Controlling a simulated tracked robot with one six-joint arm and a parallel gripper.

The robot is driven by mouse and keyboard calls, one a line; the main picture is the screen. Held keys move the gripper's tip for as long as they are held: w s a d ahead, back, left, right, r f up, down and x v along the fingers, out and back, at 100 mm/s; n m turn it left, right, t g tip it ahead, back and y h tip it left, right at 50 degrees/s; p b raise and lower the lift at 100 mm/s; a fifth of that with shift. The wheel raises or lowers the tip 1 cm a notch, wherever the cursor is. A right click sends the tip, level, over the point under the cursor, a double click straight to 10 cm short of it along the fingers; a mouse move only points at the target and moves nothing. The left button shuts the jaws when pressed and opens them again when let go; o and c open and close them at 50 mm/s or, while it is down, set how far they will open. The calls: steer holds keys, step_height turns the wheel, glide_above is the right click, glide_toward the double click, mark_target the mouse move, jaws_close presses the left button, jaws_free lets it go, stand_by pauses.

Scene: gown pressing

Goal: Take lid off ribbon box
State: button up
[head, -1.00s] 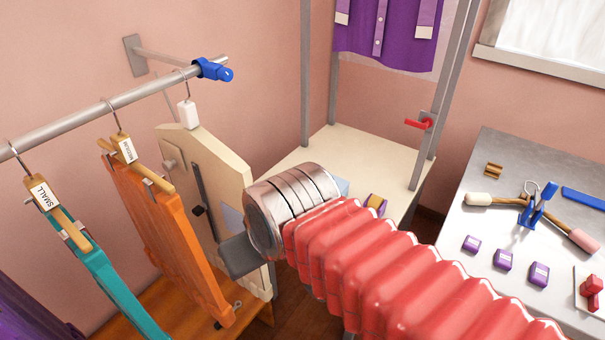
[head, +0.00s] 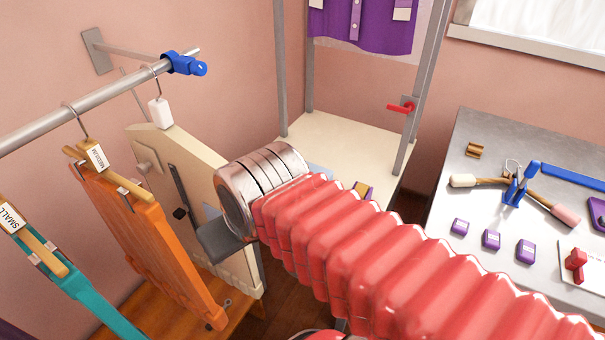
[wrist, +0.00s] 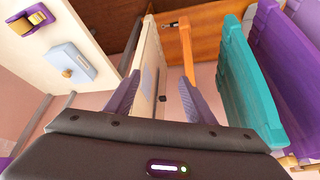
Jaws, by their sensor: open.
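A light blue box with a raised lid-like top and a pale knob (wrist: 68,62) sits on the cream table at the upper left of the wrist view. I cannot tell for sure that it is the ribbon box. In the head view only a pale blue edge (head: 320,171) shows behind my arm. Beside it is a purple box with a gold-brown top (head: 362,190), also in the wrist view (wrist: 30,20). My gripper (wrist: 158,98) is open, its purple fingers apart with nothing gripped, away from both boxes. My arm hides its fingers in the head view.
A cream board (head: 190,190) stands close to my gripper. Orange (head: 145,245) and teal (head: 85,290) hanging pieces are on the rail (head: 110,100) at left. The cream table (head: 340,145) has upright posts. A grey table (head: 500,180) at right holds tools and small purple boxes.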

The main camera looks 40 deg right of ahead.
steer(key=o, duration=0.5)
steer(key=shift+m+g, duration=0.6)
steer(key=shift+m, duration=0.2)
steer(key=d, duration=0.1)
steer(key=w+d+f, duration=0.1)
steer(key=d+f, duration=0.1)
steer(key=shift+w+d+f, duration=0.25)
steer(key=shift+w+d, duration=0.05)
steer(key=shift+d, duration=0.1)
steer(key=shift+c, duration=0.2)
steer(key=o, duration=0.8)
steer(key=w+d+f+m+g, duration=0.1)
steer(key=w+d+m, duration=0.1)
steer(key=w+d, duration=0.4)
steer(key=d, duration=0.3)
steer(key=shift+f+g, duration=0.2)
steer(key=shift+g, duration=0.1)
steer(key=w+d+n, duration=0.2)
steer(key=w+d, duration=0.2)
steer(key=d, duration=0.4)
steer(key=w+d+f+n, duration=0.1)
steer(key=w+d, duration=0.4)
steer(key=d, duration=0.3)
steer(key=w+d+n, duration=0.2)
steer(key=w+d, duration=0.2)
steer(key=d, duration=0.4)
steer(key=shift+w+d+f+n+y, duration=0.2)
steer(key=shift+w+f+n+y, duration=0.1)
steer(key=shift+f, duration=0.1)
